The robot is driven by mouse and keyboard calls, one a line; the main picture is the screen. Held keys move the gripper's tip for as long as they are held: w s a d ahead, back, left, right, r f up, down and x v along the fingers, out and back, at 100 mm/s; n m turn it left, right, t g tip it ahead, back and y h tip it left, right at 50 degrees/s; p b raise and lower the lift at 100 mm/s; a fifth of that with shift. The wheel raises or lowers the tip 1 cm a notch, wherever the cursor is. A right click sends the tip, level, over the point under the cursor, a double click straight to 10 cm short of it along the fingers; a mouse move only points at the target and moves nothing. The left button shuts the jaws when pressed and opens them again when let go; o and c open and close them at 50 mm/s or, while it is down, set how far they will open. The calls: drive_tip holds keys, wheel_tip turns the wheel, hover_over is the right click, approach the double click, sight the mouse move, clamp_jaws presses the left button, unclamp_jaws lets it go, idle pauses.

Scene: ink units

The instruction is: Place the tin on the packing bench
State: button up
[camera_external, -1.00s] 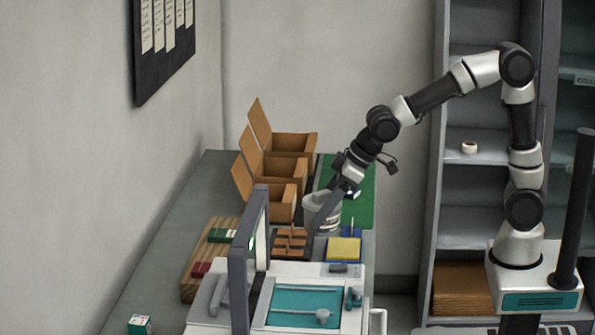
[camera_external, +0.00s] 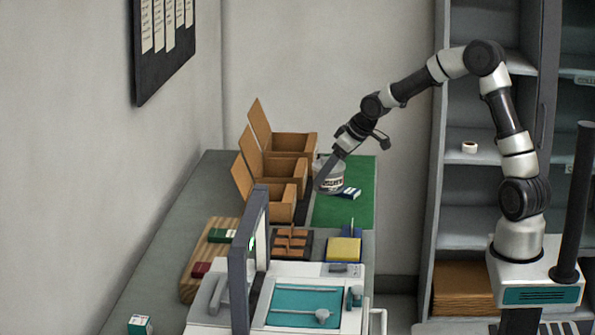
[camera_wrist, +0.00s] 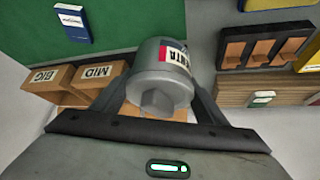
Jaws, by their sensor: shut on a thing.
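A grey metal tin (camera_external: 329,173) with a white, red and dark label is held in my gripper (camera_external: 324,178). In the wrist view the tin (camera_wrist: 150,80) lies between both fingers of my gripper (camera_wrist: 155,92), its label toward the upper right. In the external view the tin is over or at the far part of the green mat (camera_external: 350,212) on the grey bench (camera_external: 180,215), beside the open cardboard boxes. I cannot tell whether its bottom touches the mat. One finger hides part of it.
Open cardboard boxes (camera_external: 293,143) stand left of the tin. A small blue-and-white box (camera_external: 349,193) lies on the mat close to it. A brown divided tray (camera_external: 292,244) and a yellow pad (camera_external: 344,249) are nearer.

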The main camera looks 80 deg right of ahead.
sight(342, 185)
wheel_tip(342, 185, down, 10)
drive_tip(key=shift+w+r+b, duration=0.1)
drive_tip(key=shift+b, duration=1.05)
drive_tip(key=shift+f, duration=0.25)
drive_tip(key=o, duration=1.4)
drive_tip(key=shift+o, duration=0.2)
drive_tip(key=shift+r, duration=0.3)
drive_tip(key=p+v, duration=0.3)
drive_tip(key=v, duration=0.8)
drive_tip(key=shift+s+a+r, duration=0.15)
drive_tip(key=shift+s+r, duration=0.15)
drive_tip(key=shift+s, duration=0.05)
